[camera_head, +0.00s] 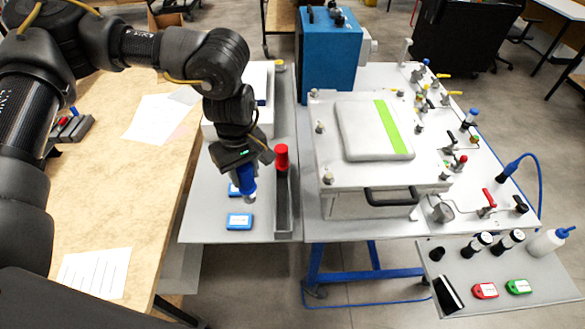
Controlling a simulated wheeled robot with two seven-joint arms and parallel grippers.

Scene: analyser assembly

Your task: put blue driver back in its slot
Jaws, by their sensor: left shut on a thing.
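My left gripper (243,166) is shut on the blue driver (247,182) and points down over the grey side table. The driver hangs close to upright, and its upper part is hidden between the fingers. No empty slot can be made out clearly. My right gripper is not in view.
A white device (265,118) stands behind the gripper. The analyser (335,180) with a black handle is on the right. A wooden table (150,190) with papers is on the left.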

